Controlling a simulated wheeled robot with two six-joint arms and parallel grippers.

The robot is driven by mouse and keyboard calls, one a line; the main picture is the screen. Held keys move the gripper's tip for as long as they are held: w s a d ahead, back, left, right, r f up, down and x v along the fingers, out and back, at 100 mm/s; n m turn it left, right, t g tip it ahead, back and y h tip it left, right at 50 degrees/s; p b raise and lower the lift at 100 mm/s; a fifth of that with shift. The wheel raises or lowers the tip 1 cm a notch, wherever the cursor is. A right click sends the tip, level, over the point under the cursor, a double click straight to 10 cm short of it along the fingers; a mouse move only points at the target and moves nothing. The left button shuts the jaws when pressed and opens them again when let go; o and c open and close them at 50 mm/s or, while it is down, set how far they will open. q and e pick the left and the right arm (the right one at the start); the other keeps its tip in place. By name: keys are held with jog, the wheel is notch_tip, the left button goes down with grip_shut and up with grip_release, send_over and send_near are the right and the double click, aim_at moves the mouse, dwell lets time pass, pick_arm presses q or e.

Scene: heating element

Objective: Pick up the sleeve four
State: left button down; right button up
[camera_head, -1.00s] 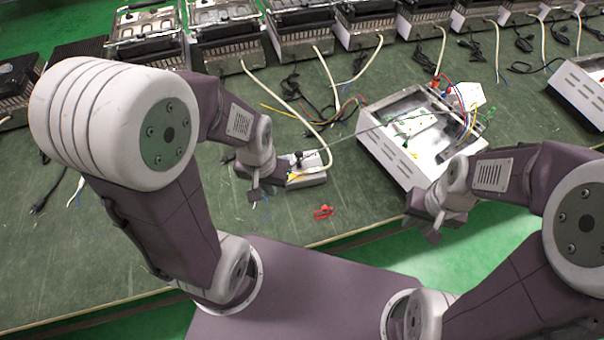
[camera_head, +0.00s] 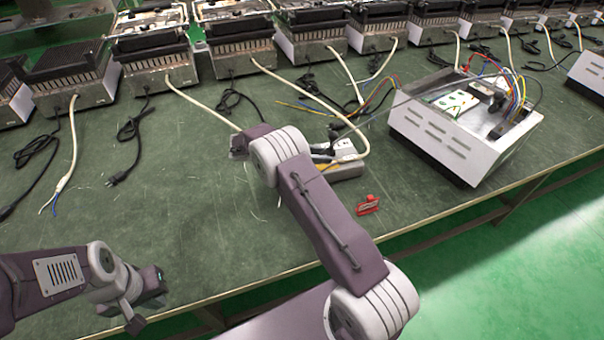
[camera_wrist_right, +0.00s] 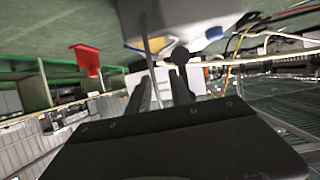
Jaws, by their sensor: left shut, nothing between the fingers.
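I cannot single out the sleeve four in either view; small parts are blurred. A small grey-white box (camera_head: 345,170) with a pale cable sits on the table, with dark and yellow bits beside it. My right arm reaches over the table left of this box, and its fingertips are not clear in the head view. In the right wrist view my right gripper (camera_wrist_right: 160,78) has its two dark fingers apart. A pale strand and a dark knob (camera_wrist_right: 180,55) show near the fingertips; no held part is clear. My left gripper (camera_head: 140,308) is shut and empty at the lower left.
A red part (camera_head: 367,205) lies near the table edge; it also shows in the right wrist view (camera_wrist_right: 88,60). An open metal case (camera_head: 450,140) with coloured wires stands at the right. Several heater units with cables line the back.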

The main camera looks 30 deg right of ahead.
aim_at(349, 157)
jog(key=shift+s+d+f, duration=0.1)
jog(key=shift+d, duration=0.4)
jog(key=b+x, duration=0.1)
jog(key=x, duration=0.7)
jog(key=shift+d+f, duration=0.1)
jog(key=shift+f, duration=0.1)
grip_shut()
